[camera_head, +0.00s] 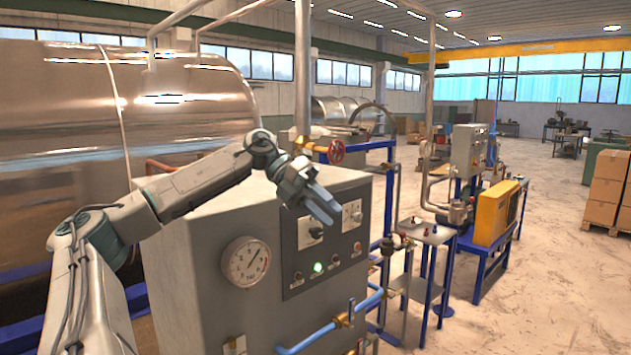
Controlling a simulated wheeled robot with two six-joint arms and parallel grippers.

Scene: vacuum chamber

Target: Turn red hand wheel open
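The red hand wheel (336,151) sits on a brass valve fitting on the pipework just behind the grey control cabinet (205,275), near the middle of the view. Its rim and spokes show. My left gripper (325,214) hangs over the front top edge of the cabinet, pointing down and to the right. It is below and in front of the wheel in the picture and apart from it. The finger gap is too small and foreshortened to tell whether it is open or shut. My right gripper is out of view.
The cabinet carries a round gauge (246,262) and a switch panel (325,240). A vertical pipe (303,75) rises left of the wheel. A large metal tank (60,120) fills the left. Blue pipes (372,300) run at the front. Open floor (560,290) lies to the right.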

